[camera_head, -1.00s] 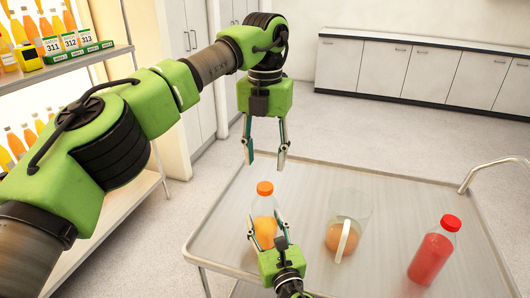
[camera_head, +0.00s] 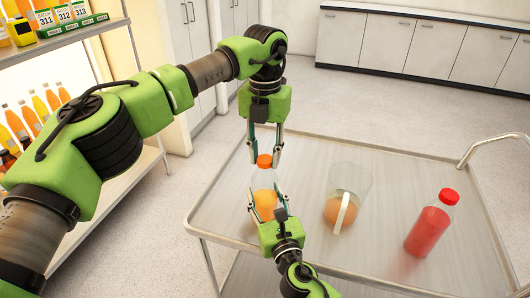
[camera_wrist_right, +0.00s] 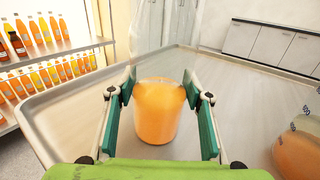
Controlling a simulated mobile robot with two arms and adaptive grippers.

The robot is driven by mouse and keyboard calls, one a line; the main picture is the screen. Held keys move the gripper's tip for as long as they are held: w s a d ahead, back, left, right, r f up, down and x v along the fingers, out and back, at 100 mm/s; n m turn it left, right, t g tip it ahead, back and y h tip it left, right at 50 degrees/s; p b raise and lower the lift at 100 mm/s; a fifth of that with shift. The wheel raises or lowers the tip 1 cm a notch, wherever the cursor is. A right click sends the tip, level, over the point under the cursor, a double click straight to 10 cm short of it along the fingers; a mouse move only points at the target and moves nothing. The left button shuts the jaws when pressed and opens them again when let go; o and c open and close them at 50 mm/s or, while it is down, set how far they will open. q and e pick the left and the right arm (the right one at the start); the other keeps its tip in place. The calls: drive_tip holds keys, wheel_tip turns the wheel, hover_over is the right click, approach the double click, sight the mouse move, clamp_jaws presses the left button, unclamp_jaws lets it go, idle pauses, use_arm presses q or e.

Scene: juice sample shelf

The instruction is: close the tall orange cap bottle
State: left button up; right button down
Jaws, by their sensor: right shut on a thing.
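The tall bottle (camera_head: 264,197) with orange juice and an orange cap (camera_head: 264,161) stands upright at the left part of the metal cart top. My right gripper (camera_head: 265,199) comes in from the near side and is shut around the bottle's body. The right wrist view shows the bottle (camera_wrist_right: 157,112) between the two green-padded fingers, its cap out of sight. My left gripper (camera_head: 265,162) points down from above, its fingertips on both sides of the cap, with a small gap seeming to show beside it. Whether the cap sits fully on the neck is too small to tell.
A red-capped bottle of red juice (camera_head: 427,232) stands farther right. The cart (camera_head: 390,180) has a raised rim. Shelves of juice bottles (camera_head: 84,32) stand at the left.

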use_arm(q)
drive_tip(key=c, duration=0.3)
drive_tip(key=shift+m, duration=1)
drive_tip(key=shift+c, duration=0.2)
drive_tip(key=o, duration=1.2)
drive_tip(key=shift+r, duration=0.1)
drive_tip(key=shift+r, duration=2.2)
drive_tip(key=shift+c, duration=0.3)
